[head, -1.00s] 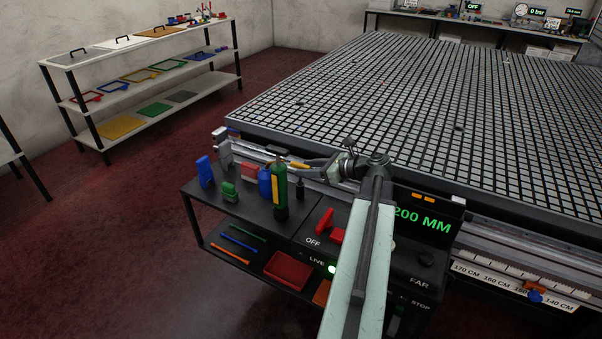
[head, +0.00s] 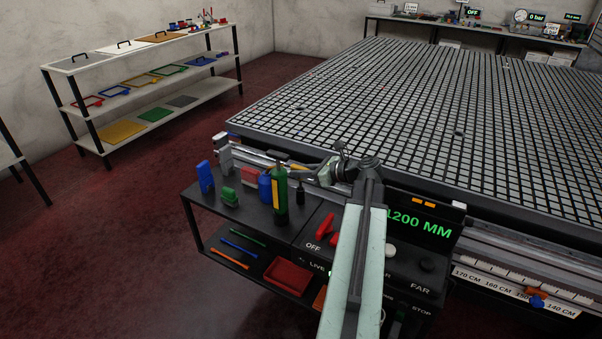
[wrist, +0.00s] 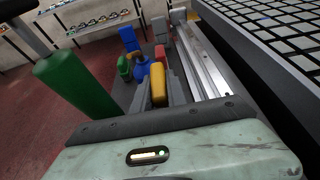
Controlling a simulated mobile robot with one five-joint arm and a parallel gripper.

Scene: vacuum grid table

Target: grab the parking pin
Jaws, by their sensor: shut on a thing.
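The parking pin, seen as a yellow rounded piece (wrist: 158,84), stands between the two grey fingers of my gripper (wrist: 160,98) in the wrist view. The fingers are shut on it. In the head view, my gripper (head: 311,173) is low beside the table's near rail, and only a small part of the yellow pin (head: 299,167) shows. The pin's lower end is hidden by the fingers and the gripper body.
A green bottle (head: 280,192) stands close to my gripper on the black cart, with a blue can (head: 264,184), a green block (head: 230,198) and a blue block (head: 205,177) further left. The metal rail (wrist: 203,62) and grid table (head: 400,100) lie to the right.

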